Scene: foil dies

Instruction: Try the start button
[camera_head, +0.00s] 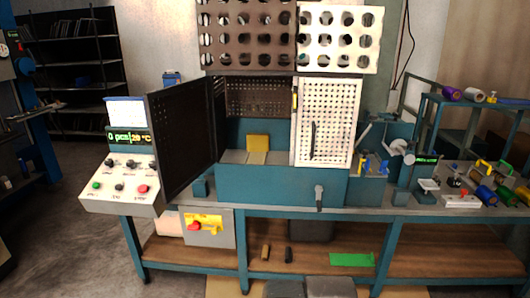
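A white sloped control panel (122,201) stands at the left end of the workbench. A green button (96,185) is at its lower left and a red button (143,189) at its lower right; several dark knobs lie between and above them. The button labels are too small to read, so the green one as start button is judged by colour only. A display (127,136) above reads "0 pcs" and "20 °C". The blue press machine (270,186) stands right of the panel. My gripper is not in view.
The machine's dark perforated left door (180,140) stands open beside the panel; the white right door (343,125) covers its side. A yellow block (258,143) is inside. A grey box (221,238) with a red knob hangs below. Tools and rolls crowd the right. Floor at left is clear.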

